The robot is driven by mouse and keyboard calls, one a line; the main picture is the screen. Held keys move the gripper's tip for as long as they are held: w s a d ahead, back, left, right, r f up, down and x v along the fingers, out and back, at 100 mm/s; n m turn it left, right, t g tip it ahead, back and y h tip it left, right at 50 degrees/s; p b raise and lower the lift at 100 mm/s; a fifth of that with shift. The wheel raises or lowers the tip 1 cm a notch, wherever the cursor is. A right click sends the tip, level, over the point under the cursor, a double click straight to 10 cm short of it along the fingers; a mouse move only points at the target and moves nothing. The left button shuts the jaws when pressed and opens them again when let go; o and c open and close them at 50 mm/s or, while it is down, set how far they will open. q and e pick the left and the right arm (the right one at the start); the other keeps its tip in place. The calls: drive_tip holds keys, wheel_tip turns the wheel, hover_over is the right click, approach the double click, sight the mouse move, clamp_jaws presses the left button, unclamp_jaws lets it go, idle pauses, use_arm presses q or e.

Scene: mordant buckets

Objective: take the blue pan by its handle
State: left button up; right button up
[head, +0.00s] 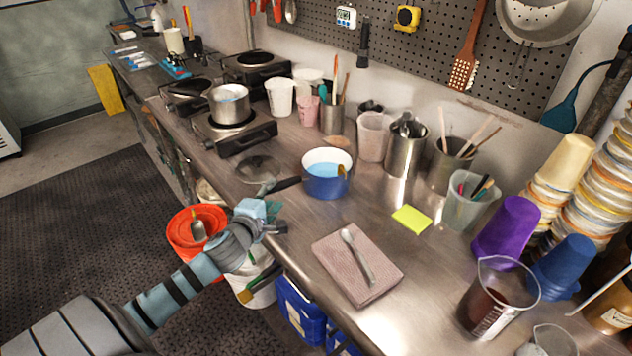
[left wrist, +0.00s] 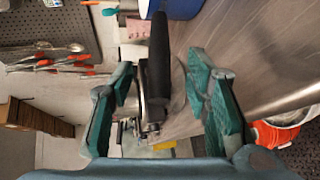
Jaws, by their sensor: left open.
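The blue pan (head: 328,187) stands on the steel counter near its front edge, with light blue liquid inside. Its black handle (head: 285,185) points left, toward the counter's edge. My left gripper (head: 274,217) is open and empty, just in front of the handle's end by the counter edge. In the left wrist view, the black handle (left wrist: 159,55) lies between the two spread teal fingers (left wrist: 161,70), apart from both. The blue pan (left wrist: 178,8) shows only partly at the top there. How deep the handle sits between the fingers is hard to tell. My right gripper is not in view.
A glass lid (head: 258,168) lies close behind the handle. A folded pink cloth with a spoon (head: 340,262) lies to the right. A red bucket (head: 182,232) stands below the counter edge. A burner with a pot (head: 230,108) is further back.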

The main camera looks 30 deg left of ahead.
sight(278, 188)
use_arm(q)
drive_tip(key=x, duration=0.6)
drive_tip(key=shift+w, duration=0.25)
drive_tip(key=shift+s, duration=0.1)
clamp_jaws()
drive_tip(key=shift+r, duration=0.1)
